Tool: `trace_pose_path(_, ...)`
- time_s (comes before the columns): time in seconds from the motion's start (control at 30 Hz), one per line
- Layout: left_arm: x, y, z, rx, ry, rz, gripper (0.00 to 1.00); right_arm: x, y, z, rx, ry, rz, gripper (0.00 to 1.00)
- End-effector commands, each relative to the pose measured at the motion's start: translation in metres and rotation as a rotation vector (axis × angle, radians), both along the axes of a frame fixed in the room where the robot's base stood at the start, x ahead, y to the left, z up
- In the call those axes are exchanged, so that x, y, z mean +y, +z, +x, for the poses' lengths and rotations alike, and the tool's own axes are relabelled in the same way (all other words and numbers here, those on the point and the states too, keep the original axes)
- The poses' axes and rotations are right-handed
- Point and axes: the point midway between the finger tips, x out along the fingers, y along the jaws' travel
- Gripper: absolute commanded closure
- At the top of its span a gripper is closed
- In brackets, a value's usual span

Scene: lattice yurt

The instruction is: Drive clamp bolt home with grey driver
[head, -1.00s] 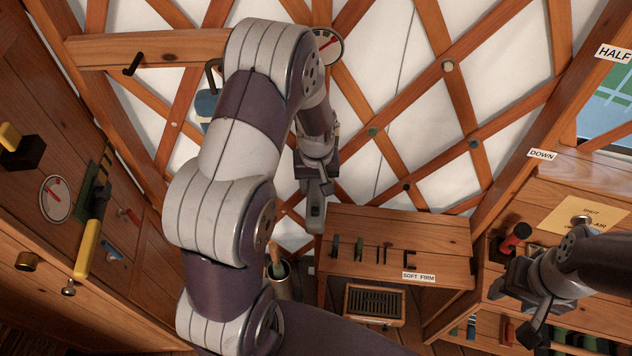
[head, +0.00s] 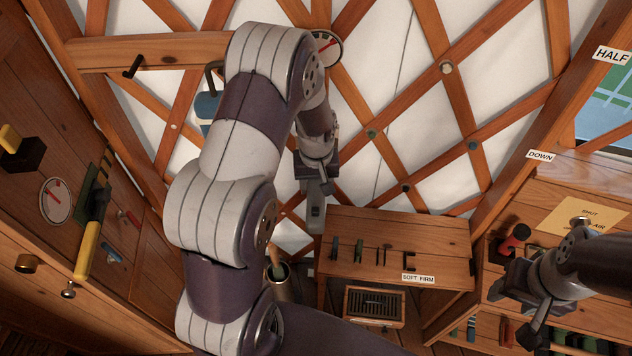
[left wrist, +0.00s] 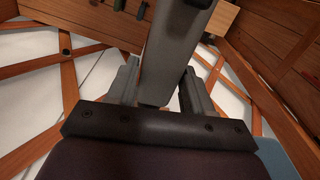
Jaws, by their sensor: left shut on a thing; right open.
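My left gripper (head: 316,186) is in the middle of the head view, in front of the lattice wall and above the small wooden bench. It is shut on the grey driver (head: 315,214), a thick grey bar hanging below the fingers. In the left wrist view the driver (left wrist: 176,45) runs up between the two fingers (left wrist: 160,92); its tip is out of sight there. My right gripper (head: 528,305) is open and empty at the lower right, beside the right-hand counter. I cannot tell which fitting is the clamp bolt.
The small bench (head: 440,240) has several tools in slots and a "SOFT FIRM" label (head: 418,279). A slatted box (head: 374,305) stands below it. A yellow-handled tool (head: 88,250) is on the left panel. The right counter holds a red-and-black item (head: 514,239).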

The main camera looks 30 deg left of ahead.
Motion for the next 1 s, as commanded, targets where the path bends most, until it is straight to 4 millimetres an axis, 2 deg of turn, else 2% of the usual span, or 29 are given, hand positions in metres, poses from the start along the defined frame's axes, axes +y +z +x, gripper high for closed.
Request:
trace_pose_path(0.43,0.000,0.002,0.003,-0.011,0.000,0.002,1.00,0.000,0.002,0.000,0.000,0.000,0.000,0.47)
trace_pose_path(1.0,-0.023,0.001,-0.052,-0.004,0.000,0.000,1.00,0.000,0.007,0.000,0.000,0.000,0.000,0.47)
